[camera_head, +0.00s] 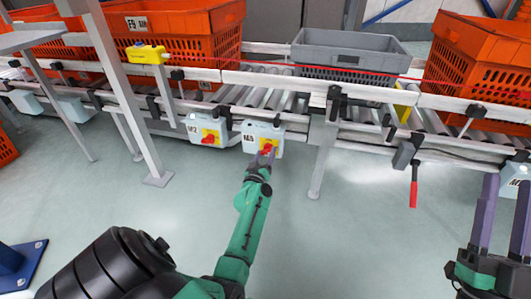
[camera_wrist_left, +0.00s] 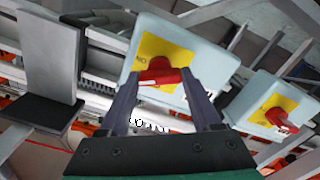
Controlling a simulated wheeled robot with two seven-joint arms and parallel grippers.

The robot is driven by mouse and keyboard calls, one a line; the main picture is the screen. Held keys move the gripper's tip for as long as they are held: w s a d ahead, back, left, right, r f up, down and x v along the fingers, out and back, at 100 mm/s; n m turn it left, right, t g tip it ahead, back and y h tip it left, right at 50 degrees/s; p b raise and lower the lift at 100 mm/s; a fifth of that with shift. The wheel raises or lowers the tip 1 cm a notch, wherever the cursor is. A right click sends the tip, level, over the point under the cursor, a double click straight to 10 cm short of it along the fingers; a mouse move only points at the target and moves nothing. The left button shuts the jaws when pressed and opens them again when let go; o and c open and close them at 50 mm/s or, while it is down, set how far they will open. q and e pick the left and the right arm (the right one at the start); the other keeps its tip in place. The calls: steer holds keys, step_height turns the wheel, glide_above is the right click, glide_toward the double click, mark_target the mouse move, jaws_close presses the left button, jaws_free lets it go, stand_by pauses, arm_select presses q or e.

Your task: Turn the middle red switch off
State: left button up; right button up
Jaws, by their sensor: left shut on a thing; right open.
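A light blue switch box labelled M3 (camera_head: 262,132) hangs from the front of the conveyor, with a yellow panel and a red rotary switch. My left gripper (camera_head: 264,158) is at the front of this box, its fingers shut on the red switch. In the left wrist view, the red switch (camera_wrist_left: 158,73) sits between the two fingertips, its handle lying across the gap. Box M2 (camera_head: 207,124), with its own red switch (camera_head: 209,138), hangs just to the left. My right gripper (camera_head: 506,186) is open and empty at the far right.
Orange totes (camera_head: 180,45) and a grey tote (camera_head: 350,50) stand on the roller conveyor. A red-handled lever (camera_head: 413,190) hangs right of M3. A conveyor leg (camera_head: 319,165) and a slanted grey post (camera_head: 130,95) flank the boxes. The floor in front is clear.

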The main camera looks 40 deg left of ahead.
arm_select(q)
steer(key=n+p, duration=0.1)
steer(key=n, duration=0.2)
steer(key=shift+n, duration=0.4)
steer(key=n, duration=0.4)
steer(key=shift+n, duration=0.3)
steer(key=shift+n+p, duration=0.3)
steer(key=shift+n, duration=1.7)
arm_select(e)
step_height(320, 180, down, 19)
steer(key=a+m+g+h, duration=0.1)
steer(key=a+g+h, duration=0.1)
steer(key=g, duration=0.3)
steer(key=shift+a+m+g+h, duration=0.15)
steer(key=shift+m+g+h, duration=0.15)
steer(key=shift+g, duration=0.1)
steer(key=shift+w, duration=0.1)
arm_select(q)
steer(key=o, duration=1.4)
steer(key=shift+f, duration=0.1)
arm_select(e)
steer(key=shift+r, duration=0.1)
arm_select(q)
steer(key=shift+s, duration=0.15)
